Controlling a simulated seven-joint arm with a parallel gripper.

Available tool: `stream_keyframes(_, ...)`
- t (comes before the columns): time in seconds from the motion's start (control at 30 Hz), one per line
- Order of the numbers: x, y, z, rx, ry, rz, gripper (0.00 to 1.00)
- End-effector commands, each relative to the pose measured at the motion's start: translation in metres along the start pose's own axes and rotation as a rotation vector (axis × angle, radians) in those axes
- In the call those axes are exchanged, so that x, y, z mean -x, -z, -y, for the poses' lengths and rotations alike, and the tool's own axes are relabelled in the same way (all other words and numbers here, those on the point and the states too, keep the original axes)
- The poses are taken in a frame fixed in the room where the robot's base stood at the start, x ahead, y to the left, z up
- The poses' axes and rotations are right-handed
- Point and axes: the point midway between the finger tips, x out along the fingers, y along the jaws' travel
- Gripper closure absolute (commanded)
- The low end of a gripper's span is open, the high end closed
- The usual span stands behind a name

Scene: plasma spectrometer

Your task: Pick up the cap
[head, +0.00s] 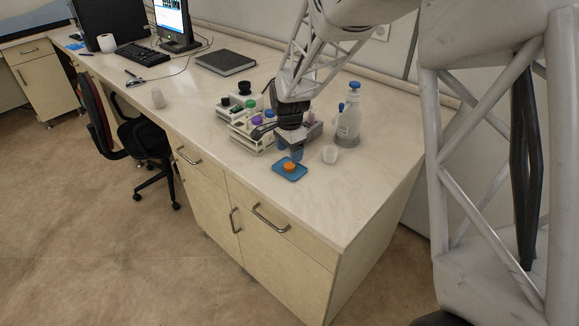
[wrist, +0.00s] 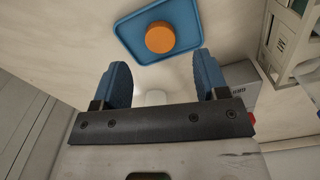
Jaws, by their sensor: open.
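An orange round cap (head: 290,167) lies on a small blue tray (head: 279,169) near the front edge of the bench. In the wrist view the cap (wrist: 160,37) sits near the middle of the tray (wrist: 127,27), beyond my fingertips. My gripper (head: 291,154) is just above and behind the tray in the head view. Its two blue fingers are spread apart, with nothing between them in the wrist view (wrist: 160,75). The cap is not touched by either finger in the wrist view.
A rack with colored-cap bottles (head: 247,128) stands to the left. A dark notebook (head: 225,62) lies farther back. The bench front right of the tray is clear.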

Motion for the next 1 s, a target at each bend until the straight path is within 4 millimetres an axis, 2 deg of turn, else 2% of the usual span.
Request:
stream_keyframes(0.17, -0.007, 0.000, 0.000, 0.000, -0.001, 0.000, 0.33)
stream_keyframes(0.6, -0.050, 0.000, 0.000, 0.000, -0.001, 0.000, 0.33)
stream_keyframes(1.0, -0.052, 0.000, 0.000, 0.000, 0.000, 0.000, 0.33)
